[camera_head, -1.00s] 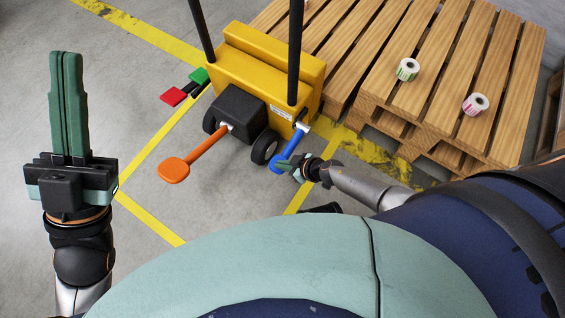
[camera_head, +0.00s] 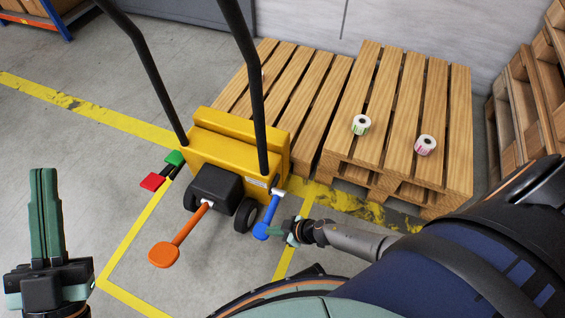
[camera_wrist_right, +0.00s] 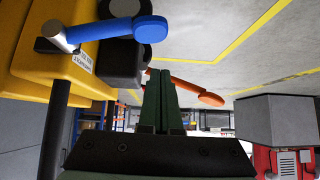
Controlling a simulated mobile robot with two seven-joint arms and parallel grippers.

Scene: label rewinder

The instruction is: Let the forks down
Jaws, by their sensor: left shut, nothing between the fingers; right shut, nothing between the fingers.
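The yellow pallet truck (camera_head: 215,150) stands with its body against the slatted wooden pallet; its forks are hidden. It has a blue lever (camera_head: 267,219), an orange pedal lever (camera_head: 178,238), and green (camera_head: 174,157) and red (camera_head: 152,181) pedals. My right gripper (camera_head: 272,231) is shut and empty, its fingertips close beside the blue lever's lower end; I cannot tell if they touch. In the right wrist view the blue lever (camera_wrist_right: 120,29) is above the shut fingers (camera_wrist_right: 160,95), with the orange lever (camera_wrist_right: 190,84) behind. My left gripper (camera_head: 44,215) is shut and empty at the left, away from the truck.
Two black handle bars (camera_head: 250,85) rise from the truck. More pallets (camera_head: 525,110) stand at the right. Yellow-lined floor at the left is clear.

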